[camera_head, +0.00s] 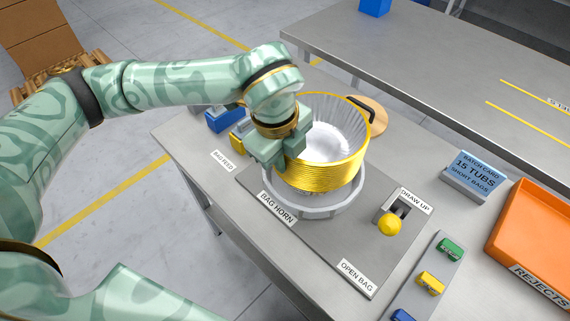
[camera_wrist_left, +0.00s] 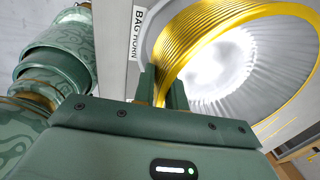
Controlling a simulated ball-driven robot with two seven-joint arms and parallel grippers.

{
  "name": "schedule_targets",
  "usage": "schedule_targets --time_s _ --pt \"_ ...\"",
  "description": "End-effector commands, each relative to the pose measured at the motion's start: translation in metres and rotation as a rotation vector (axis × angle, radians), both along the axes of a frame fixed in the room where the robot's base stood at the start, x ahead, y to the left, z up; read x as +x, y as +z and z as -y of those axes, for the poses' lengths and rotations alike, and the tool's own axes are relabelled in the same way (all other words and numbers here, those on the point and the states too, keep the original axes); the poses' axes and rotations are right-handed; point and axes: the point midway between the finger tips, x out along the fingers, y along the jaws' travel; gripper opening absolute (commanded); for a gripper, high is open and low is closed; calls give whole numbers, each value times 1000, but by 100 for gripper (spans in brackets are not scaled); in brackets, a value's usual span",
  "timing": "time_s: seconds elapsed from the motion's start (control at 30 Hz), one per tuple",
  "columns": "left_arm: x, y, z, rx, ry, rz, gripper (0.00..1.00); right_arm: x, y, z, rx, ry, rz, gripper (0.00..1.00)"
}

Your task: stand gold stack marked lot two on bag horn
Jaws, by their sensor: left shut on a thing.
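The gold stack (camera_head: 322,172), nested tubs with gold rims and a pale ribbed inside, is upright over the bag horn (camera_head: 315,208), a grey ring on a plate labelled BAG HORN. I cannot tell whether its bottom touches the horn. My left gripper (camera_head: 284,158) is shut on the stack's left wall. In the left wrist view, the two fingers (camera_wrist_left: 162,88) pinch the wall of the gold stack (camera_wrist_left: 205,40), with the horn's grey rim around it. No lot mark shows on the stack. My right gripper is not in view.
A yellow-knobbed lever (camera_head: 389,225) labelled DRAW UP stands right of the horn. A strip of coloured buttons (camera_head: 430,283), a batch card (camera_head: 475,175) and an orange REJECTS tray (camera_head: 540,225) lie farther right. Blue and yellow items (camera_head: 224,119) sit behind my gripper. A round wooden piece (camera_head: 369,116) is behind the stack.

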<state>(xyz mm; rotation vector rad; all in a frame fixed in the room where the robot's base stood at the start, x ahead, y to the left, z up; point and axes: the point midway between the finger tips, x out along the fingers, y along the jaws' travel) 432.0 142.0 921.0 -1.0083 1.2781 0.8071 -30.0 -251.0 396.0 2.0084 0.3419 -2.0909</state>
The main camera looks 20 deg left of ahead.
Motion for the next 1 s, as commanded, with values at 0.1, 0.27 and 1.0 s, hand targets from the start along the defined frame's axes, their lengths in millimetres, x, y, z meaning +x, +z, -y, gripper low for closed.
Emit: schedule_targets --time_s 0.1,0.27,1.0 --pt "-1 -25 0 1 -1 -7 0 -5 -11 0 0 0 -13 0" --pt "-1 -23 0 0 -1 -3 0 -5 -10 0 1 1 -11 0" --pt "-3 -6 0 -1 -1 2 35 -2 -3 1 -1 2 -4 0"
